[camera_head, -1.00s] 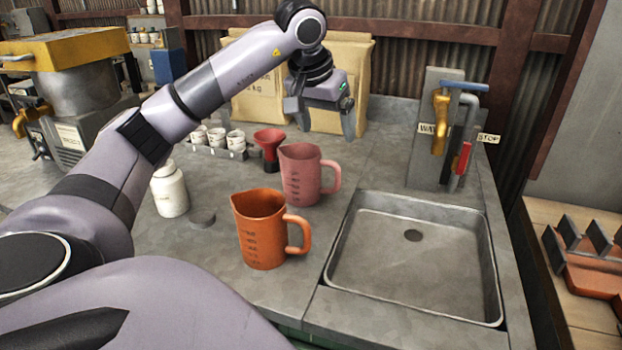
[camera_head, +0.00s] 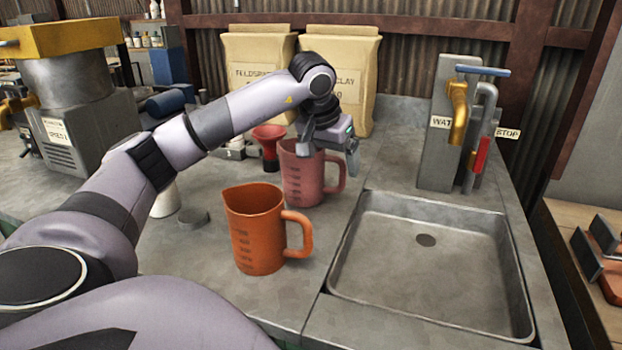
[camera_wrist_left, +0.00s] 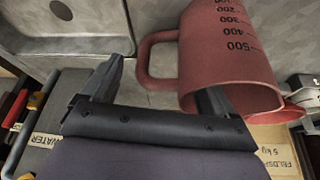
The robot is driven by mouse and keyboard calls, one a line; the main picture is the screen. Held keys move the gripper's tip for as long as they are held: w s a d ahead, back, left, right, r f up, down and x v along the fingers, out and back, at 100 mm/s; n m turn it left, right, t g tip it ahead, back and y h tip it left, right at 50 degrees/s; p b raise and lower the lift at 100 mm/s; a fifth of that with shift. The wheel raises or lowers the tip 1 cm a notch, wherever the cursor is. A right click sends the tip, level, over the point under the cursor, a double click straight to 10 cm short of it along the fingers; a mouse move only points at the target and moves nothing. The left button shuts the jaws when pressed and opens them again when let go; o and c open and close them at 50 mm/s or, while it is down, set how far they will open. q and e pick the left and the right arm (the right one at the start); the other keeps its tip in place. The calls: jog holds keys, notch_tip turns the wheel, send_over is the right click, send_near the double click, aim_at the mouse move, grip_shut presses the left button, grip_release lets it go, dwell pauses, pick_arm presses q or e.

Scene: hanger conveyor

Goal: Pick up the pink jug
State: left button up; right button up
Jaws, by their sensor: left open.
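The pink jug (camera_head: 303,180) stands upright on the grey worktop, behind the orange jug (camera_head: 255,235), with its handle to the right. My left gripper (camera_head: 330,148) is open at the pink jug's rim, above its right side. In the left wrist view, the pink jug (camera_wrist_left: 225,55) appears upside down with its handle (camera_wrist_left: 148,62) between the open fingers of the left gripper (camera_wrist_left: 160,88). One finger overlaps the jug's mouth, seemingly inside it; the other is outside, beyond the handle. Contact cannot be told. My right gripper is not in view.
A sink (camera_head: 430,262) lies to the right, with taps (camera_head: 470,125) behind it. A red funnel (camera_head: 268,140) stands just left of the pink jug. Paper sacks (camera_head: 258,75) stand behind. A white jar (camera_head: 165,202) is partly hidden by my left arm.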

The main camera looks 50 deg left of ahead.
pick_arm(q)
jog(key=c, duration=1.5)
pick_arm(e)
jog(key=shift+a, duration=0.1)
pick_arm(q)
jog(key=shift+r, duration=0.1)
